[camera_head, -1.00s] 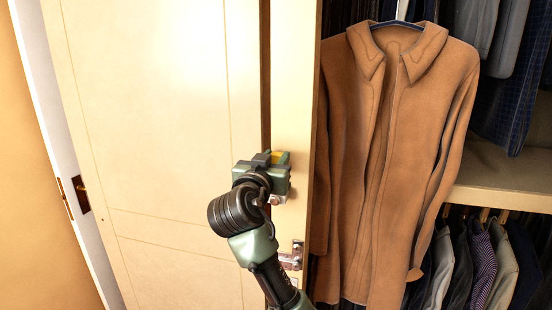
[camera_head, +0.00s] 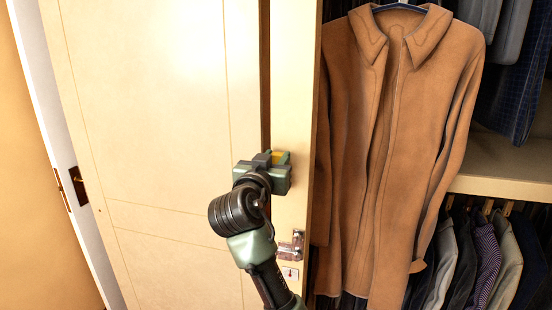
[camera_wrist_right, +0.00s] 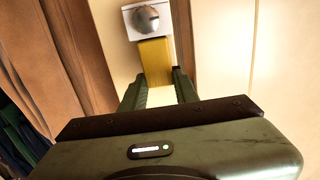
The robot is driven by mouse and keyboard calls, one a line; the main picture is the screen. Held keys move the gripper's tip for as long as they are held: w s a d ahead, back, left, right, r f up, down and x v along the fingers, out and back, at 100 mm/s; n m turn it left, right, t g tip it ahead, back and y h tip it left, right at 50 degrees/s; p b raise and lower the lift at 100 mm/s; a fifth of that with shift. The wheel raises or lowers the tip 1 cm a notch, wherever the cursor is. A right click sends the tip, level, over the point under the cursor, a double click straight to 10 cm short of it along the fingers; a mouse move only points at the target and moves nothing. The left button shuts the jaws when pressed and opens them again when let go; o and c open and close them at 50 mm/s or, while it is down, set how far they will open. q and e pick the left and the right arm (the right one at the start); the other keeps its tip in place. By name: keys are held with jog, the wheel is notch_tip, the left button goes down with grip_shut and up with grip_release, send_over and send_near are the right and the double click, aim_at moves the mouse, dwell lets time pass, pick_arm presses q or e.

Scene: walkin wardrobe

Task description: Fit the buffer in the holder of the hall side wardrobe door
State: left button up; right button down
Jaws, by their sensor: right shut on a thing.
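The right gripper (camera_head: 276,166) is in front of the narrow upright edge of the pale wardrobe door (camera_head: 293,110). A yellow block (camera_head: 279,156), apparently the buffer, shows at its tip. In the right wrist view the fingers (camera_wrist_right: 160,86) are shut on this block (camera_wrist_right: 154,62). Just beyond the block is a white plate with a grey dome (camera_wrist_right: 148,19) and a dark slot; I cannot tell if they touch or if this is the holder. A metal fitting (camera_head: 291,246) sits on the door edge below the gripper. The left gripper is not in view.
A brown coat (camera_head: 390,150) hangs close to the right of the door edge. A shelf (camera_head: 505,187) and several hanging garments (camera_head: 480,255) are farther right. A wide cream panel (camera_head: 160,130) fills the left, beside a white frame with a dark latch plate (camera_head: 78,186).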

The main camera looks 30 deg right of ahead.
jog(key=shift+f+b, duration=1.1)
jog(key=shift+f, duration=0.3)
jog(key=c, duration=1)
grip_release()
